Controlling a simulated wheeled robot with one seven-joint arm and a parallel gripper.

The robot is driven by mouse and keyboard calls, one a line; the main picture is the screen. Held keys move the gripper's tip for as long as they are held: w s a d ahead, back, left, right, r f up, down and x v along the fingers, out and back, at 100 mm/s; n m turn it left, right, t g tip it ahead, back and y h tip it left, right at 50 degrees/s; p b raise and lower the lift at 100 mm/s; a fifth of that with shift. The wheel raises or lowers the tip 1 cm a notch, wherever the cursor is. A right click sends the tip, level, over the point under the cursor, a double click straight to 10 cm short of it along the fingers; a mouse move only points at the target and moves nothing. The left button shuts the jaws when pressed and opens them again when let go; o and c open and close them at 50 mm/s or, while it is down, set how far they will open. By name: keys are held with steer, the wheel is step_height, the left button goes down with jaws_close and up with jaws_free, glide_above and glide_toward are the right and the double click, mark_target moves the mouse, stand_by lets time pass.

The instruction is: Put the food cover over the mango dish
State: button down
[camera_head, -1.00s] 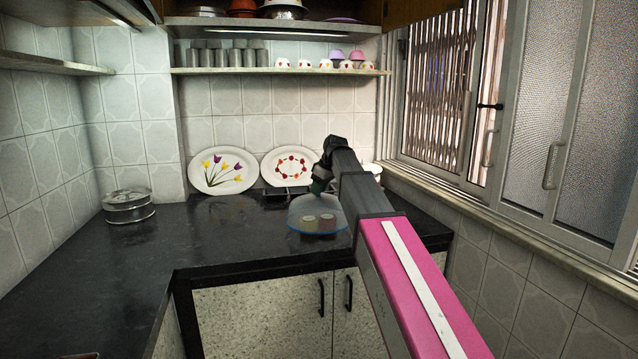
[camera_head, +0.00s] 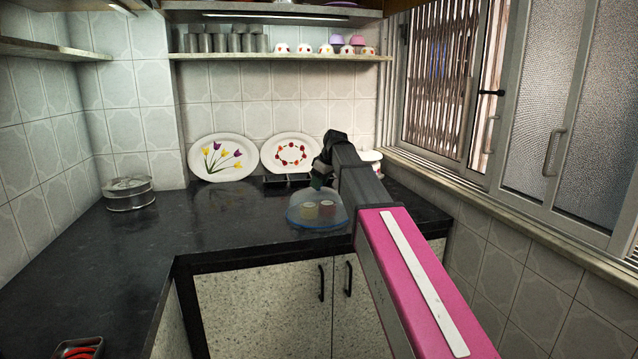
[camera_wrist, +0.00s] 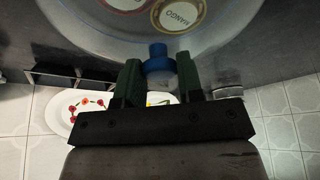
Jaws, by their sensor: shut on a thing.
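The food cover (camera_head: 298,217) is a clear dome with a bluish rim, at the counter's front right in the head view. In the wrist view the clear dome (camera_wrist: 85,32) has a blue knob. My gripper (camera_wrist: 158,72) is shut on this knob, its green fingers on either side. In the head view my gripper (camera_head: 319,184) is at the dome's top. The mango dish (camera_wrist: 178,13), a small round container labelled MANGO, shows through the dome, beside a red-edged one (camera_wrist: 125,3). Both containers show through the dome in the head view. I cannot tell whether the rim touches the counter.
Two decorated plates, one with tulips (camera_head: 222,158) and one with red flowers (camera_head: 290,152), lean on the back wall. A round steel tin (camera_head: 128,194) stands at left. A dark tray with red contents (camera_head: 76,348) is at the near left. The counter's middle (camera_head: 215,215) is clear.

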steer(key=shift+f, duration=0.3)
steer(key=c, duration=0.7)
jaws_free()
